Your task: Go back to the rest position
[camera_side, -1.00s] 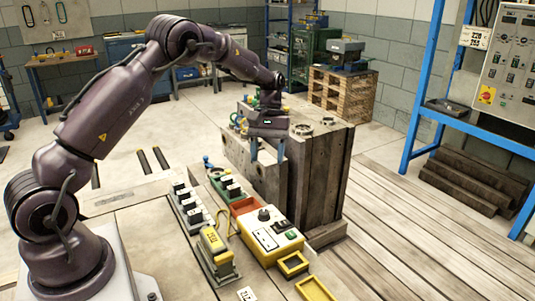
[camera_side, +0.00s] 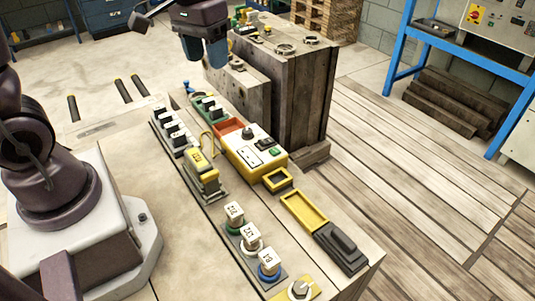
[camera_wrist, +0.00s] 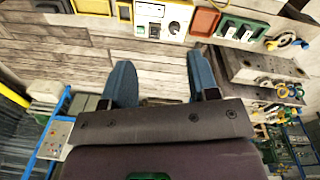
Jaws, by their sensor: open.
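My gripper (camera_side: 205,52) is at the top of the side view, raised beside the tall dark mould block (camera_side: 290,90). In the wrist view my gripper (camera_wrist: 155,80) shows two blue fingers set wide apart with nothing between them. It is open and empty. The wrist view looks past the fingers to the wooden floor and the edge of the bench.
A yellow and white control box (camera_side: 253,152), a yellow-handled device (camera_side: 201,172) and rows of black switches (camera_side: 172,130) stand on the bench. Labelled knobs (camera_side: 250,238) and a yellow tray (camera_side: 304,211) are nearer. A blue rack (camera_side: 425,60) stands right, with open floor before it.

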